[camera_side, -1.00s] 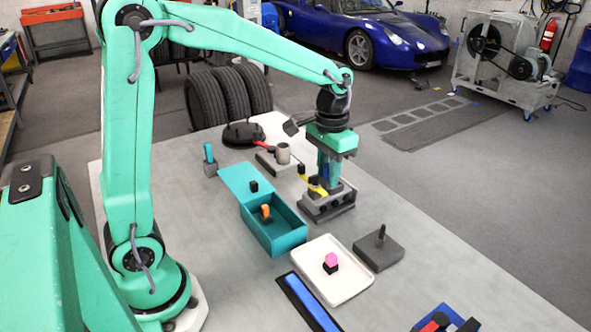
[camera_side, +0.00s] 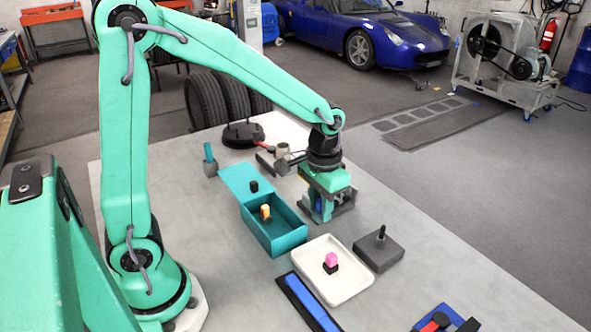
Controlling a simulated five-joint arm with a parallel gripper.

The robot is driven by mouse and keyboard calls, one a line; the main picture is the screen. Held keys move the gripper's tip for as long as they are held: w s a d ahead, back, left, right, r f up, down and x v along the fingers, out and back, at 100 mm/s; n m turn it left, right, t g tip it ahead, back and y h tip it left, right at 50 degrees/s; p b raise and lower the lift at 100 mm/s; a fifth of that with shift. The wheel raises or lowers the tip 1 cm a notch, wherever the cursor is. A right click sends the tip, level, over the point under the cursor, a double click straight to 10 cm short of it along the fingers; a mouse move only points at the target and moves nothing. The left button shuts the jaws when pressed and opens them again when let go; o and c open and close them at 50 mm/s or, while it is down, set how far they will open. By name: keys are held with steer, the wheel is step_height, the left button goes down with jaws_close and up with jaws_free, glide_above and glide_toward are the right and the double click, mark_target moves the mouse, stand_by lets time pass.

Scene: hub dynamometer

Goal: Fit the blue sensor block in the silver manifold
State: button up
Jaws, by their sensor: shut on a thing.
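My gripper (camera_side: 320,208) points down at the manifold, shut on the blue sensor block (camera_side: 321,204). Only a small patch of the block's blue shows between the fingers. The silver manifold (camera_side: 347,197) is a low grey block on the table, mostly hidden behind and below my gripper. The held block is low, at about the manifold's height in the picture. I cannot tell whether it is inside a slot of the manifold, resting on top or just in front.
An open teal box (camera_side: 278,238) stands just left of my gripper. A white tray (camera_side: 353,284) with a pink-topped piece and a dark grey block with an upright peg (camera_side: 378,251) lie in front. A grey cup (camera_side: 282,149) stands behind.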

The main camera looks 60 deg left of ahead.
steer(key=shift+s+d+f, duration=0.2)
steer(key=shift+s+f, duration=0.25)
steer(key=w+a+f, duration=0.1)
steer(key=a+f, duration=0.1)
steer(key=a, duration=0.1)
steer(key=w+a+f, duration=0.1)
steer(key=a+f, duration=0.1)
steer(key=a, duration=0.2)
steer(key=w+a+f, duration=0.2)
steer(key=a+f, duration=0.1)
steer(key=a, duration=0.1)
steer(key=shift+w, duration=0.1)
steer(key=shift+f, duration=2)
steer(key=shift+f, duration=0.15)
steer(key=o, duration=1)
step_height(320, 180, up, 12)
steer(key=shift+r, duration=0.15)
